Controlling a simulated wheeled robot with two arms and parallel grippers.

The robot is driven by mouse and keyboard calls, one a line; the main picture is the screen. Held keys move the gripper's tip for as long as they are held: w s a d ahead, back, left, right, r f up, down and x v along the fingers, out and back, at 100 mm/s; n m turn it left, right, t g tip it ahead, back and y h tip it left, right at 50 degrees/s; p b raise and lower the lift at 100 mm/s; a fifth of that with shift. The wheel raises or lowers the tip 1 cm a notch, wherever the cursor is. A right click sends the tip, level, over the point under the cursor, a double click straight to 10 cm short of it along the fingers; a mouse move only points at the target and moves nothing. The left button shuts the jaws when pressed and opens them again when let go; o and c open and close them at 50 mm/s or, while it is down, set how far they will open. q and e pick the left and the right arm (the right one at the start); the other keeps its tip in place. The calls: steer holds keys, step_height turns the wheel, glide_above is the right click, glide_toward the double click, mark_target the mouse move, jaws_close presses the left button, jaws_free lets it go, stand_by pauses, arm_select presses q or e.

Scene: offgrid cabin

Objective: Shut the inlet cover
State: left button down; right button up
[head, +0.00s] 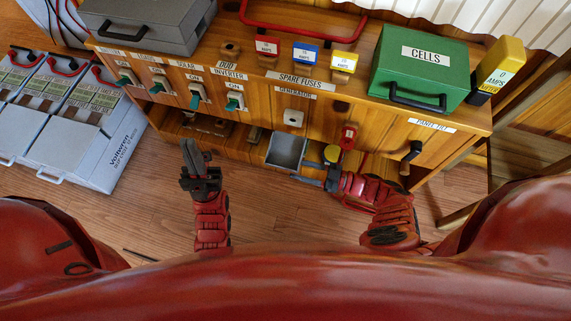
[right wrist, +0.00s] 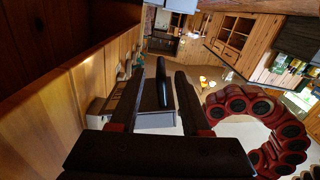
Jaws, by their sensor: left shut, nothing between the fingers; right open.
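The inlet cover (head: 286,150) is a grey square flap that stands out from the front of the wooden cabinet, below the GENERATOR label. It hangs open. My right gripper (head: 301,172) is open at the flap's lower right; whether it touches is unclear. In the right wrist view its two dark fingers (right wrist: 160,78) are spread, with a grey panel (right wrist: 157,120), likely the cover, beyond them. A dark upright shape between the fingers there is probably my other gripper. My left gripper (head: 194,158) is shut and empty, left of the cover and apart from it.
The wooden cabinet (head: 258,98) has green-handled switches (head: 195,100), a white socket (head: 293,118), a red fuse (head: 348,137) and a dark handle (head: 411,151) on its front. A green CELLS box (head: 418,65) stands on top. Grey batteries (head: 85,140) stand at left. The floor before the cabinet is mostly clear.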

steer(key=b+v, duration=0.3)
steer(key=v, duration=0.8)
